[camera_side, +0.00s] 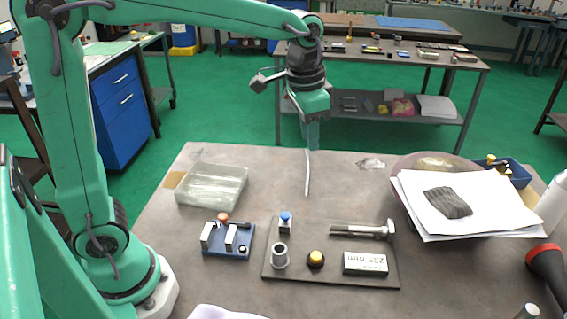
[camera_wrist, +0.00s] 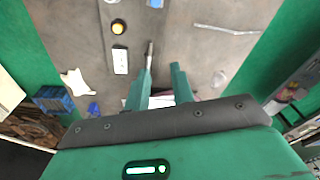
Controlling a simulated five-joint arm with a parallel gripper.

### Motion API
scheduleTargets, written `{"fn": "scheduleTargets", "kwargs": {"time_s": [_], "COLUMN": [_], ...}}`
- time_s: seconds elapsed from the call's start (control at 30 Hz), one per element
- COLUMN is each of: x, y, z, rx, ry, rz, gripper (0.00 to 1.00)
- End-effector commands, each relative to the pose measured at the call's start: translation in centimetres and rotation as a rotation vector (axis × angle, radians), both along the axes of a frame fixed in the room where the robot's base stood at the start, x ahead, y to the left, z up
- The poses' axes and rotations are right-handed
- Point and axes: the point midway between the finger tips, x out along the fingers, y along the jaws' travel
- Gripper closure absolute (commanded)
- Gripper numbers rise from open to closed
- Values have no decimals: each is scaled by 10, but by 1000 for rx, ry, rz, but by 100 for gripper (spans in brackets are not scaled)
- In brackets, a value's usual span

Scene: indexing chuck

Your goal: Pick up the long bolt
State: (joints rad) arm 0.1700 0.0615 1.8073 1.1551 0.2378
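The long bolt (camera_side: 363,230) is a silver rod with a wider head at its right end, lying at the back right of a dark plate (camera_side: 333,276). In the wrist view part of the bolt (camera_wrist: 150,48) shows beyond the left finger, which hides the rest. My gripper (camera_side: 312,135) is above the table, behind and left of the bolt and well clear of it. In the wrist view my gripper (camera_wrist: 163,75) has its two fingers apart, with nothing seen held between them.
The plate also carries a grey cylinder (camera_side: 280,256), a yellow button (camera_side: 316,259), a blue-knobbed piece (camera_side: 285,222) and a labelled block (camera_side: 365,263). A thin pale rod (camera_side: 307,175) lies behind. A clear box (camera_side: 212,187) stands left; papers (camera_side: 470,220) cover a bowl at right.

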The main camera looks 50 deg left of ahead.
Motion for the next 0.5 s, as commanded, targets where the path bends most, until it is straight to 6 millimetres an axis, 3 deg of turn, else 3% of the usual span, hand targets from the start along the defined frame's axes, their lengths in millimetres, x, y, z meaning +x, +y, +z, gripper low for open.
{"fn": "scheduleTargets", "kwargs": {"time_s": [0.5], "x": [76], "y": [-55], "z": [-68], "rx": [42], "ry": [181], "rz": [-200], "gripper": [76]}}
